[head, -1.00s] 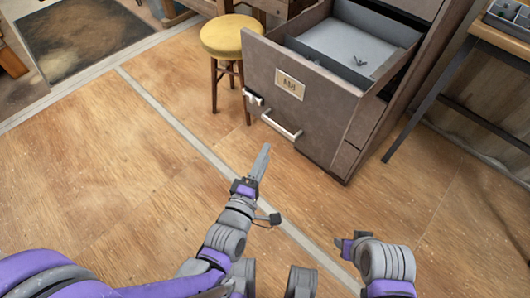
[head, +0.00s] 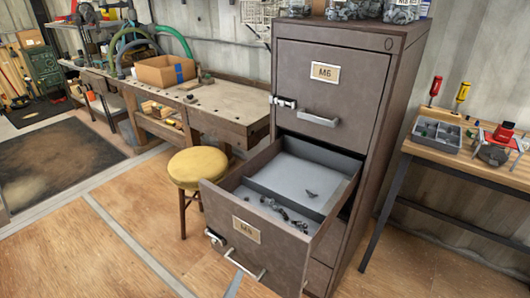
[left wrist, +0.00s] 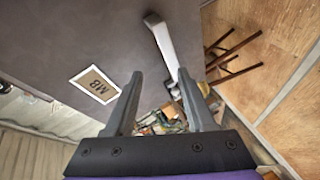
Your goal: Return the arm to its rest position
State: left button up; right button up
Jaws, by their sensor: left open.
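My left gripper (left wrist: 158,92) is open and empty in the left wrist view, its two fingers apart in front of the drawer face. In the head view only a grey tip of it (head: 234,284) shows at the bottom edge, by the drawer handle (head: 245,268). The handle also shows in the left wrist view (left wrist: 162,45), near the right finger; I cannot tell whether they touch. The drawer labelled M8 (head: 236,250) is pulled open with small dark parts inside. My right gripper is out of view.
A yellow stool (head: 198,167) stands left of the open drawer. A closed drawer labelled M6 (head: 330,90) is above it. A workbench (head: 230,112) is behind, and a small table (head: 470,165) stands right. Open floor lies at left.

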pick_arm(q)
jog(key=s+a+r+m+g+y+p, duration=0.3)
jog(key=s+a+r+m+g+p, duration=0.6)
jog(key=s+r+m+p, duration=0.2)
notch_tip(320, 180, up, 3)
jog(key=s+p, duration=0.2)
jog(key=p, duration=0.2)
jog(key=shift+s+a+r+p, duration=0.15)
jog(key=shift+s+a+p, duration=0.15)
jog(key=shift+s+a, duration=0.1)
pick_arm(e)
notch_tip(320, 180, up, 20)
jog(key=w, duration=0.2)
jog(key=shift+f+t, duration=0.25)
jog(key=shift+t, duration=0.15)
pick_arm(q)
jog(key=shift+w, duration=0.1)
jog(key=shift+d, duration=0.15)
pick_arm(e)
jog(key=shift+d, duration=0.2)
